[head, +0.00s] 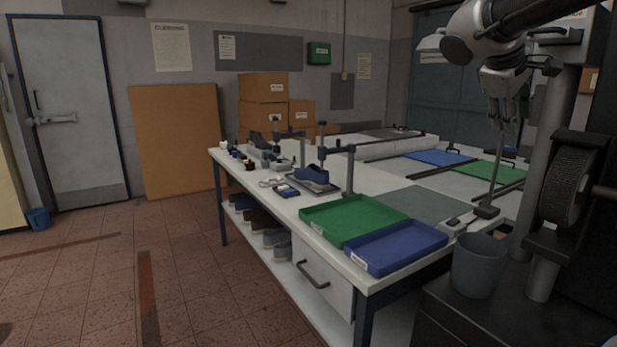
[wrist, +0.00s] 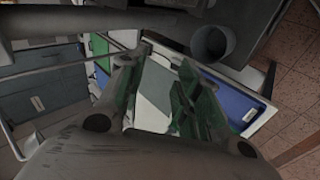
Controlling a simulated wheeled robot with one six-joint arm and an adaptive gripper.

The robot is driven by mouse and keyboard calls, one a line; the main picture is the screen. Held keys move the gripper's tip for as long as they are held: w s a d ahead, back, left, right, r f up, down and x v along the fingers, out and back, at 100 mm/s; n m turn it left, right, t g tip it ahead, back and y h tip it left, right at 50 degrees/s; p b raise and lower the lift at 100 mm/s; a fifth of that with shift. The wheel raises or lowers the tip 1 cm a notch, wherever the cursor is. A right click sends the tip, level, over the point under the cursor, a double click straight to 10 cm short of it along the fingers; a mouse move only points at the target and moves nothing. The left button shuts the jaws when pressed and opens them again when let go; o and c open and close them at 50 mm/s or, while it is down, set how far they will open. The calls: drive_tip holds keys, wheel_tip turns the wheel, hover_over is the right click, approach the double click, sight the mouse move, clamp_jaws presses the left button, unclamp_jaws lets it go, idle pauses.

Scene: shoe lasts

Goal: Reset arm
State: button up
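My gripper (head: 506,122) hangs high at the right of the head view, fingers pointing down, above the right end of the workbench (head: 408,205). In the wrist view my gripper (wrist: 155,72) shows its two dark green fingers apart, with only the bench top seen between them. It is empty and touches nothing that I can see. A blue shoe (head: 312,175) sits on a small tray on the bench, well away from my gripper.
A green tray (head: 352,218) and a blue tray (head: 396,246) lie at the bench's near edge. A thin upright rod (head: 495,170) stands below my gripper. A grey bin (head: 478,265) stands at the right.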

drive_tip(key=s+a+f+m+y, duration=0.2)
drive_tip(key=s+f+y, duration=0.1)
drive_tip(key=s+f, duration=0.6)
drive_tip(key=s+a+f+m+y, duration=0.3)
drive_tip(key=s+f, duration=0.6)
drive_tip(key=s, duration=0.2)
drive_tip(key=shift+a+g+y, duration=0.3)
drive_tip(key=shift+g+y, duration=0.1)
drive_tip(key=shift+s+d, duration=0.15)
